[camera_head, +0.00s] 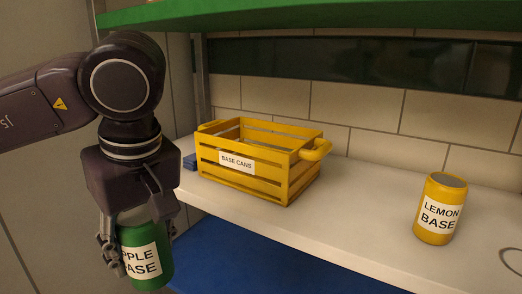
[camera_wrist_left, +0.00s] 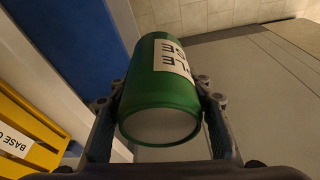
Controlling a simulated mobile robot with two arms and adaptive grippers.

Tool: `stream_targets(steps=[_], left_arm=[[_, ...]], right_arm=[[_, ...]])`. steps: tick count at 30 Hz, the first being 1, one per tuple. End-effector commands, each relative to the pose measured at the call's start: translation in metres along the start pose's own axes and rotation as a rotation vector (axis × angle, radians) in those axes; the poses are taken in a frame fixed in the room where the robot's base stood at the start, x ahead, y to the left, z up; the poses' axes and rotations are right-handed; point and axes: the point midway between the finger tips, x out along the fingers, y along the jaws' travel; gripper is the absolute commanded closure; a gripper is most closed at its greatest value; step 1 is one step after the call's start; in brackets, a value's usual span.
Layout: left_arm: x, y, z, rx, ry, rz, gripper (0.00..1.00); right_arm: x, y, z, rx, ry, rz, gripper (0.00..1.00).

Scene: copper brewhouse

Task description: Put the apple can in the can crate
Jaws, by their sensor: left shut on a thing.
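The apple can is green with a white label reading "APPLE BASE" in part (camera_head: 158,267). My left gripper (camera_head: 128,235) is shut on the apple can and holds it in front of the shelf's left end, left of and lower than the crate. In the left wrist view the can (camera_wrist_left: 158,95) sits between the two fingers. The can crate (camera_head: 268,183) is yellow and slatted, labelled "BASE CANS", and stands on the white shelf. Part of it shows at the left of the wrist view (camera_wrist_left: 30,115). The crate's floor is hidden by its walls. My right gripper is not seen.
A yellow "LEMON BASE" can (camera_head: 440,210) stands on the white shelf (camera_head: 355,215) to the right. A green shelf (camera_head: 300,14) runs overhead. A small blue object (camera_head: 190,161) lies beside the crate's left end. The shelf between crate and lemon can is clear.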

Motion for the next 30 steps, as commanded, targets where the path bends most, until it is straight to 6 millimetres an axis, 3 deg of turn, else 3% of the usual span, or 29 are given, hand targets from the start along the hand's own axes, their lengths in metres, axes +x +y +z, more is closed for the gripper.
stream_targets(steps=[3, 9, 14, 24, 30], left_arm=[[0.036, 0.000, -0.002, 0.146, -0.008, 0.036, 0.88], [0.085, 0.000, 0.003, 0.398, -0.004, 0.108, 0.88], [0.106, -0.002, 0.008, 0.519, 0.000, 0.141, 0.88], [0.168, -0.013, 0.035, 0.766, -0.001, 0.207, 0.88], [0.178, -0.015, 0.043, 0.821, 0.002, 0.226, 0.88]], right_arm=[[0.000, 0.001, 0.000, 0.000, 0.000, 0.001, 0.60], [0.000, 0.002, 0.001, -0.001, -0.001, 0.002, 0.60], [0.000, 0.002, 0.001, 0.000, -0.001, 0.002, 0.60], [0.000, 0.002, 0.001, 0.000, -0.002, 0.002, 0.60], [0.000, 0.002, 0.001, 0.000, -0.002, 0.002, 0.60]])
